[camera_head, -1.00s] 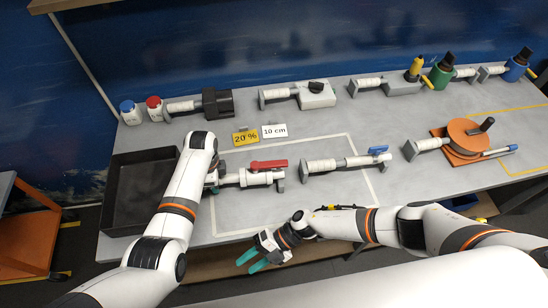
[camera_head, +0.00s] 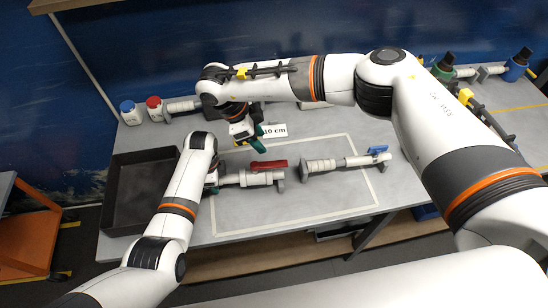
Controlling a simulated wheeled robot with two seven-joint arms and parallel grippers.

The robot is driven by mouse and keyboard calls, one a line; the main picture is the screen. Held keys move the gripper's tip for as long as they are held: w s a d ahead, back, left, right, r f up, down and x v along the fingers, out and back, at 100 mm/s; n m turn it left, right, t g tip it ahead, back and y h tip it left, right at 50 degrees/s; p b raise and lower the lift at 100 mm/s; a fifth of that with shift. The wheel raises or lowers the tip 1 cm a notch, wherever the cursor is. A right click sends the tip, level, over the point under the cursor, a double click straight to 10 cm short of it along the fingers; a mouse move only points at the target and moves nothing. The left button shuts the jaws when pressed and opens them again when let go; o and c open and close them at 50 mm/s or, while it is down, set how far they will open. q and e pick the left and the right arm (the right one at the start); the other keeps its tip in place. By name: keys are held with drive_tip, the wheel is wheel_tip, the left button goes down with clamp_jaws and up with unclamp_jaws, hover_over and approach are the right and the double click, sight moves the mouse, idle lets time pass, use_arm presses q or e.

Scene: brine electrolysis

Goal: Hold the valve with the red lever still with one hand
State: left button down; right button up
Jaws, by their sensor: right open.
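The valve with the red lever (camera_head: 257,178) lies inside the white outline on the table, its red lever (camera_head: 268,164) on top. My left gripper (camera_head: 212,179) is at the valve's left end; my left wrist hides most of its fingers, so its grip cannot be told. My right gripper (camera_head: 258,139) is open, with teal fingers pointing down, just behind and above the red lever and apart from it.
A black tray (camera_head: 119,200) stands at the left.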

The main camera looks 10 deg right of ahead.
sight(278, 163)
drive_tip(key=x, duration=1.1)
drive_tip(key=shift+a, duration=0.1)
drive_tip(key=shift+c, duration=0.5)
clamp_jaws()
